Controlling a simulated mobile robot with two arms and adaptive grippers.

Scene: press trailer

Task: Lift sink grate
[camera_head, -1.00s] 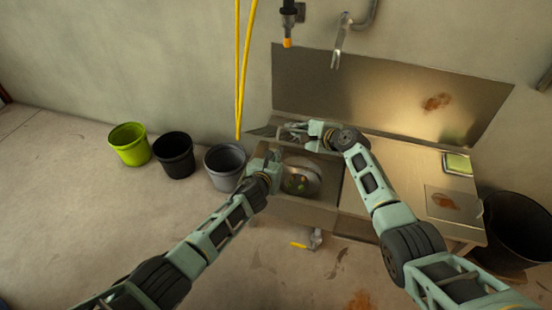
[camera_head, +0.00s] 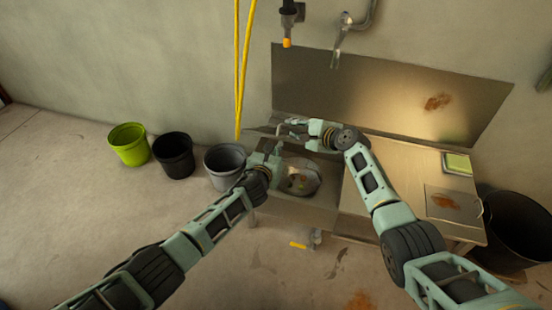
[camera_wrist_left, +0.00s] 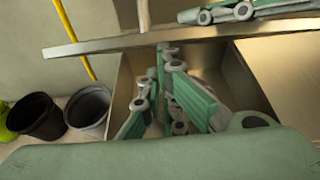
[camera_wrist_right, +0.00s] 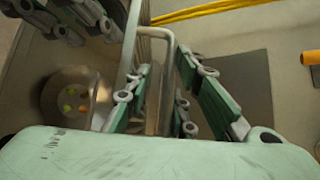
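The sink grate shows in the right wrist view as a bent metal bar frame (camera_wrist_right: 168,60). The bar passes between the fingers of my right gripper (camera_wrist_right: 160,85), which look apart. In the head view my right gripper (camera_head: 290,130) is at the back of the sink (camera_head: 300,208), beside the bent bar. My left gripper (camera_head: 271,151) is over the sink's left side, just below the right one. In the left wrist view its fingers (camera_wrist_left: 160,75) lie close together, with nothing clearly between them. The arms and grippers hide much of the grate.
A round metal pot (camera_head: 303,178) with small coloured bits inside sits in the sink. Green, black and grey buckets (camera_head: 224,163) stand to the left. A steel counter (camera_head: 385,185) lies to the right, with a black bin (camera_head: 515,235) beyond. Yellow hoses (camera_head: 241,70) hang behind.

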